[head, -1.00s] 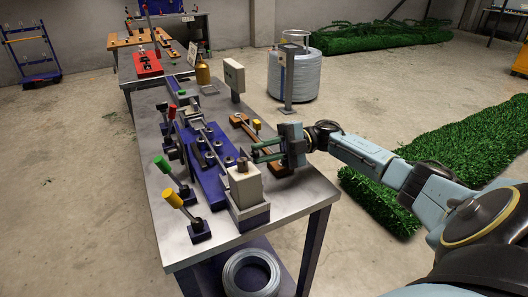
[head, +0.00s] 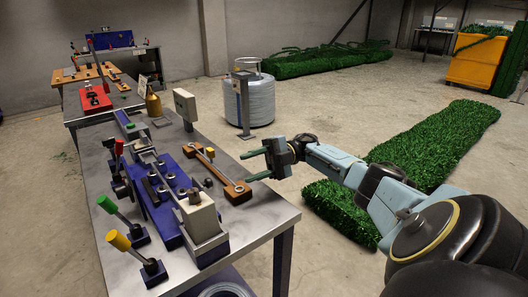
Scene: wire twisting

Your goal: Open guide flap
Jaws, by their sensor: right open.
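A wire-twisting machine with a blue bed (head: 165,212) stands on the grey steel table (head: 262,222). A brown bar (head: 222,178) with a yellow knob (head: 210,152) lies along the bed's right side; I cannot tell for sure which part is the guide flap. My right gripper (head: 249,166) is open and empty, its two green fingers pointing left. My left gripper is not in view.
Levers with green (head: 106,204) and yellow (head: 118,240) handles stand along the table's left side. A pale block (head: 198,214) sits at the machine's near end. A control box (head: 185,104) stands behind the bar.

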